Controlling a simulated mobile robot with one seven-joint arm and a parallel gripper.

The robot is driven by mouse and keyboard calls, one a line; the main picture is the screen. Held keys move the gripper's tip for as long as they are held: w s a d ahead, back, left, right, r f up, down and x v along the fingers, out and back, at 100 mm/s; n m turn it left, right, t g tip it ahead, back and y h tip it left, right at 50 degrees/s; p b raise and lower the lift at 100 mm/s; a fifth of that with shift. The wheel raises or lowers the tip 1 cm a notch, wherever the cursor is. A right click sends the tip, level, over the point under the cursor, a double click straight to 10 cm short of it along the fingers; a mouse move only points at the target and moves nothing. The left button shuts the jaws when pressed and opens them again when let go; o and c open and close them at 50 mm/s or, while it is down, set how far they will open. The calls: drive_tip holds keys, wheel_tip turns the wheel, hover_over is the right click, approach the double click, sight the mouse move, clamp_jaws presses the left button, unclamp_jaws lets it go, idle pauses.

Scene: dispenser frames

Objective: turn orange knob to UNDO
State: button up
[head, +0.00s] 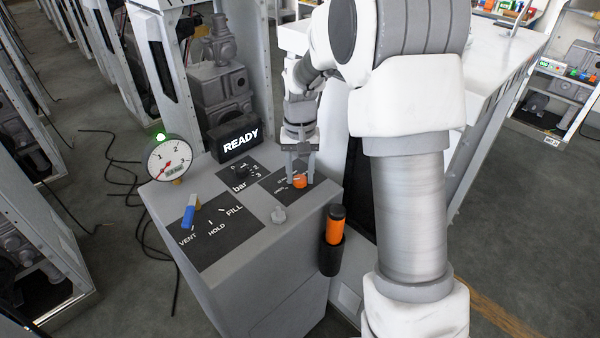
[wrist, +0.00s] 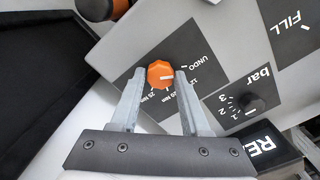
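The orange knob (head: 300,181) sits on a dark label plate on top of the grey console. In the wrist view, the knob (wrist: 159,75) has a white pointer line toward the right side, roughly toward the "12" mark; the exact mark is hard to tell. "UNDO" (wrist: 190,63) is printed up and right of the knob, with "20 Nm" and "25 Nm" below it. My gripper (head: 300,174) points down at the knob. Its fingers are apart, one on each side of the knob, with a small gap visible in the wrist view (wrist: 159,80). The right finger hides part of the scale.
An orange-and-black handle (head: 335,232) sits in a holder on the console's side.

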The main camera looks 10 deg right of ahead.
sight(300, 178)
drive_tip(key=o, duration=0.3)
wheel_tip(300, 178, up, 17)
drive_tip(key=p, duration=0.3)
drive_tip(key=shift+r, duration=0.2)
drive_tip(key=s+r+n+t+p, duration=0.15)
drive_tip(key=s+r+p, duration=0.25)
drive_tip(key=s+r, duration=0.6)
drive_tip(key=s+f+n+t+p, duration=0.1)
drive_tip(key=s+t+p, duration=0.2)
drive_tip(key=s, duration=1.2)
drive_tip(key=shift+s+a+t, duration=0.15)
drive_tip(key=shift+t, duration=0.4)
